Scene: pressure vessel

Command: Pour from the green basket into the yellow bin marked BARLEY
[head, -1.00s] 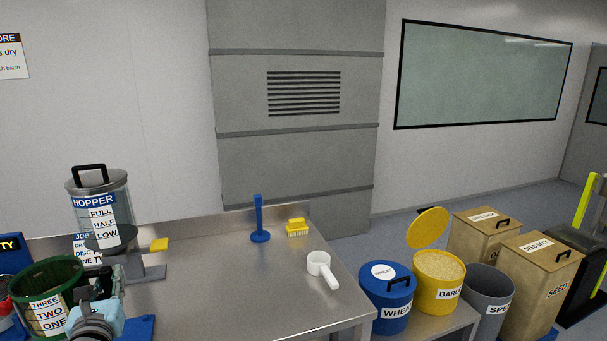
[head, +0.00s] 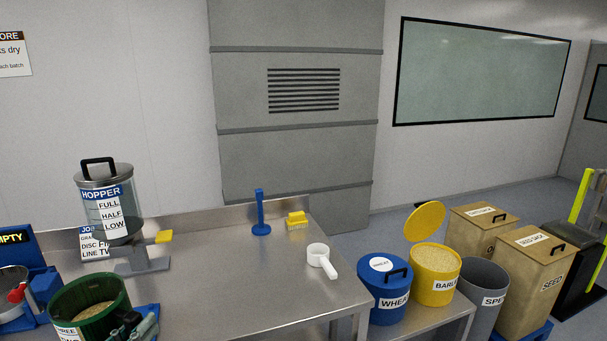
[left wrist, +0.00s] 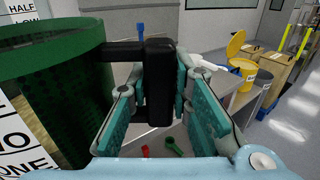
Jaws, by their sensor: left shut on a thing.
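The green basket (head: 92,300) is at the lower left of the head view, cut off by the bottom edge, with grain visible inside and level labels on its side. In the left wrist view the basket (left wrist: 55,75) fills the left side, and its black handle (left wrist: 158,85) is between my fingers. My left gripper (head: 138,325) is shut on that handle, at the basket's right side. The yellow bin marked BARLEY (head: 434,277) stands at the right, its round lid (head: 425,222) raised, with grain near the rim. My right gripper is not in view.
The blue WHEAT bin (head: 384,293) stands left of the barley bin, and a grey bin (head: 483,295) stands right. A white scoop (head: 320,258), yellow brush (head: 297,220) and blue upright tool (head: 261,212) are on the steel table (head: 235,285). The hopper (head: 106,205) stands behind the basket.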

